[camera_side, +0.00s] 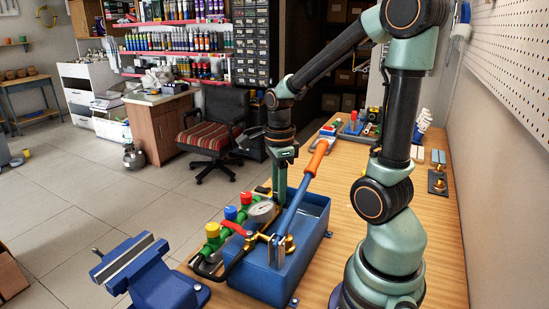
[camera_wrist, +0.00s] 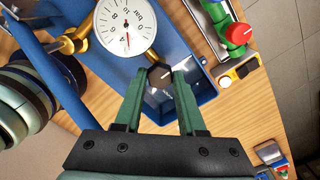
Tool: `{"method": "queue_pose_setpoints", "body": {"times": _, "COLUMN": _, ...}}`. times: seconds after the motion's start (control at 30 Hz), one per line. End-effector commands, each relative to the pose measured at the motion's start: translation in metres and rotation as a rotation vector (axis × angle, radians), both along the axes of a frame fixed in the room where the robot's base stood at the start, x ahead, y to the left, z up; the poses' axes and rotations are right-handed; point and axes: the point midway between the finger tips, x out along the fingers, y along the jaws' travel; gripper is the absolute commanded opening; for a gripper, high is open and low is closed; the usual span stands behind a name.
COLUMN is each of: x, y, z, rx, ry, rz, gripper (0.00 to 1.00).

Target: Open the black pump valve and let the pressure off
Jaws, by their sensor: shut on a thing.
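The black pump valve (camera_wrist: 158,78) is a small dark knob with a pale mark, just below the pressure gauge in the wrist view. My gripper (camera_wrist: 160,84) has its green fingers on either side of the knob and is shut on it. In the side view my gripper (camera_side: 278,195) reaches down at the pump, and I cannot make out the knob there. The gauge (camera_wrist: 122,24) has a white dial marked in bar; its needle is too small to read surely. The blue pump tank (camera_side: 262,280) carries the gauge and a blue lever with an orange grip (camera_side: 317,158).
A green pipe manifold (camera_side: 213,246) with red, blue and yellow caps stands left of the tank. A blue vise (camera_side: 145,275) is at the front left. Assorted tools (camera_side: 360,127) lie at the bench's far end. Bare wood bench (camera_side: 345,205) shows right of the tank.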

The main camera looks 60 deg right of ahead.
Motion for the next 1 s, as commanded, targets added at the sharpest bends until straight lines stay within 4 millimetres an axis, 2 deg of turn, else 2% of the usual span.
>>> {"method": "queue_pose_setpoints", "body": {"times": 0.37, "x": 0.0001, "y": 0.0001, "z": 0.0008, "rx": 0.000, "ry": 0.000, "rz": 0.162, "gripper": 0.00}}
{"method": "queue_pose_setpoints", "body": {"times": 1.0, "x": 0.0001, "y": 0.0001, "z": 0.0013, "rx": 0.000, "ry": 0.000, "rz": 0.758, "gripper": 0.00}}
